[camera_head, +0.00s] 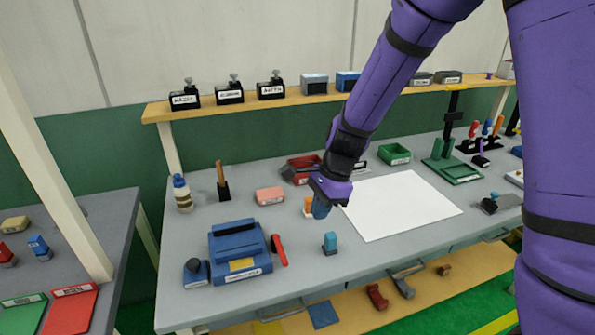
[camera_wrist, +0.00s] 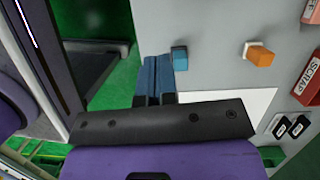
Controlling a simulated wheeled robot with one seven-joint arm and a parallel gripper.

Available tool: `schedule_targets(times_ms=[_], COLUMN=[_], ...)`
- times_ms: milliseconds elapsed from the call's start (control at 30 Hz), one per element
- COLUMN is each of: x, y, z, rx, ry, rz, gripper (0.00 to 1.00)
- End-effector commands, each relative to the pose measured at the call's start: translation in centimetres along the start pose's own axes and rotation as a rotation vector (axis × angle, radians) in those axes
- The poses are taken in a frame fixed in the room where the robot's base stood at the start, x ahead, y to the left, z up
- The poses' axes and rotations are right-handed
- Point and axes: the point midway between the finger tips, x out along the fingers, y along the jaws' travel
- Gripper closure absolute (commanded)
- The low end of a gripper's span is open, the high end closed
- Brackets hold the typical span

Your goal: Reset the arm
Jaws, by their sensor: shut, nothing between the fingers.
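My purple arm reaches in from the upper right in the head view, over the grey workbench (camera_head: 190,235). My gripper (camera_head: 320,209) points down above the bench, left of the white sheet (camera_head: 400,205). Its two blue fingers (camera_wrist: 154,76) lie side by side, shut and empty, in the wrist view. A small blue piece on a grey block (camera_head: 330,242) stands just nearer than the gripper and apart from it; it also shows in the wrist view (camera_wrist: 179,59). An orange piece (camera_head: 308,204) is partly hidden behind the fingers and shows clearly in the wrist view (camera_wrist: 261,56).
A red bin (camera_head: 299,165), labelled SCRAP in the wrist view (camera_wrist: 309,77), lies behind the gripper. A blue box-like fixture (camera_head: 237,248) and a red-handled tool (camera_head: 278,250) stand left. A wooden shelf (camera_head: 300,99) carries several labelled blocks. The white sheet is clear.

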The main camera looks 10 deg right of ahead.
Motion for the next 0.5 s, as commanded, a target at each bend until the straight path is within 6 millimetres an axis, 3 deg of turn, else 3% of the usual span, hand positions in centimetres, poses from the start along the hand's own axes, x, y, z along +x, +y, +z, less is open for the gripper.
schedule_targets(times_ms=[167, 500], x=[-2.0, -11.8], y=[0.5, 4.7], z=[0.0, -0.5], rx=[-0.064, -0.433], ry=[0.005, 0.084], rz=[-0.023, -0.126], gripper=[1.00, 1.00])
